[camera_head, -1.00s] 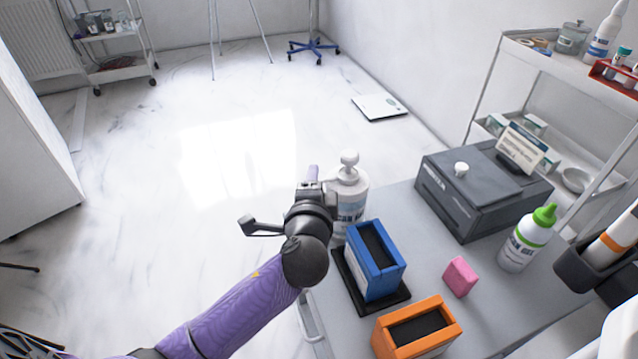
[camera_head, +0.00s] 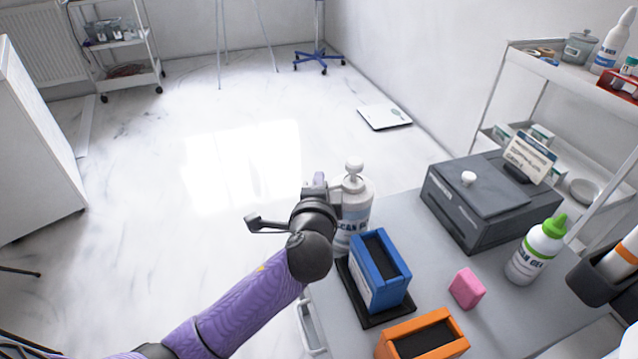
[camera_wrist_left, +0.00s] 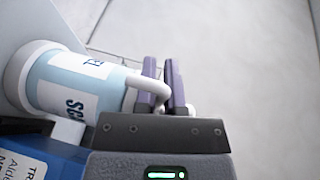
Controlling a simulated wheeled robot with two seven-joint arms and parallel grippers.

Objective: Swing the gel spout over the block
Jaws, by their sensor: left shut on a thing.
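The gel bottle (camera_head: 357,208), white with a blue "SCAN GEL" label and a pump top, stands at the table's far left edge. My left gripper (camera_head: 332,186) is beside its pump head, on the left. In the left wrist view the purple fingers (camera_wrist_left: 164,88) are shut on the curved white spout (camera_wrist_left: 148,84) of the bottle (camera_wrist_left: 72,85). In the head view my gripper mostly hides the spout. A small pink block (camera_head: 467,288) lies on the table, apart from the bottle. My right gripper is not in view.
A blue slotted box (camera_head: 380,284) on a black base stands just in front of the bottle. An orange slotted box (camera_head: 423,335) is nearer. A grey case (camera_head: 490,203) and a green-capped bottle (camera_head: 536,250) stand to the right. Open floor lies left of the table.

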